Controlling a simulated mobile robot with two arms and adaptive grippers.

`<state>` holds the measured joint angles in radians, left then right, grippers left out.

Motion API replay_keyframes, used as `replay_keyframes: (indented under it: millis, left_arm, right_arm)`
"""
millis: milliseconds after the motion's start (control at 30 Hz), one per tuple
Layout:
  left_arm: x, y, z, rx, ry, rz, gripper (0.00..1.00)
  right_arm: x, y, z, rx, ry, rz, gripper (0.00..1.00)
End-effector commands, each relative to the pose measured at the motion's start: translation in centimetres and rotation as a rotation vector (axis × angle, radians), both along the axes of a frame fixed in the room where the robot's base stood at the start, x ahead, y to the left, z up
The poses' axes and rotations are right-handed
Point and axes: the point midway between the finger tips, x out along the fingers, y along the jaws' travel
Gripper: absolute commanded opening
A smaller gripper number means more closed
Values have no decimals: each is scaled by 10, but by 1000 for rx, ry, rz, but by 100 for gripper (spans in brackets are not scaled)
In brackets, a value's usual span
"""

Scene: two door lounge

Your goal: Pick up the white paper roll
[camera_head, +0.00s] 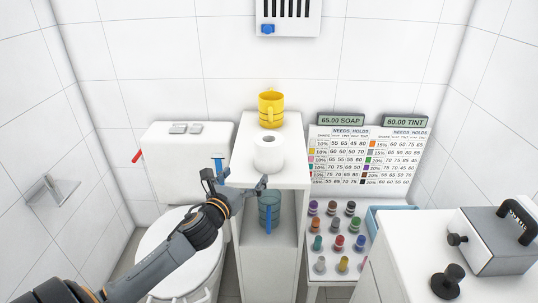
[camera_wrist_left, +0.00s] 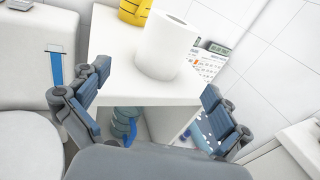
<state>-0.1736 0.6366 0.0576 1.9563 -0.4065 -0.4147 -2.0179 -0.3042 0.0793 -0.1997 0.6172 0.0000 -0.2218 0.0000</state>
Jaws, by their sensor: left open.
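The white paper roll (camera_head: 268,153) stands upright near the front of the top of a narrow white cabinet (camera_head: 290,167). It also shows in the left wrist view (camera_wrist_left: 167,45), beyond the fingers and between them. My left gripper (camera_head: 240,178) is open and empty, in front of the cabinet top and a little short of the roll. In the left wrist view its two blue-padded fingers (camera_wrist_left: 160,108) are spread wide. My right gripper does not show in either view.
Yellow cups (camera_head: 271,110) stand behind the roll. A blue container (camera_head: 269,212) sits in the cabinet's open shelf. A toilet (camera_head: 175,250) stands left, and a stand with several coloured bottles (camera_head: 338,243) right. A counter (camera_head: 400,255) with a grey box is at front right.

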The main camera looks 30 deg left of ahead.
Motion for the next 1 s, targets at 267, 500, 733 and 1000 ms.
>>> replay_keyframes:
  millis: [267, 500, 733, 1000]
  left_arm:
    - [22, 0, 22, 103, -29, -18, 100]
    - [62, 6, 23, 100, -29, -18, 100]
    - [85, 9, 21, 99, -27, -19, 100]
    - [108, 10, 21, 95, -27, -17, 100]
  right_arm:
    - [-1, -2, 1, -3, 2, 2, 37]
    - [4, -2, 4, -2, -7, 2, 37]
    - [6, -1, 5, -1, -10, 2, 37]
    - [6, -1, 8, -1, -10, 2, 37]
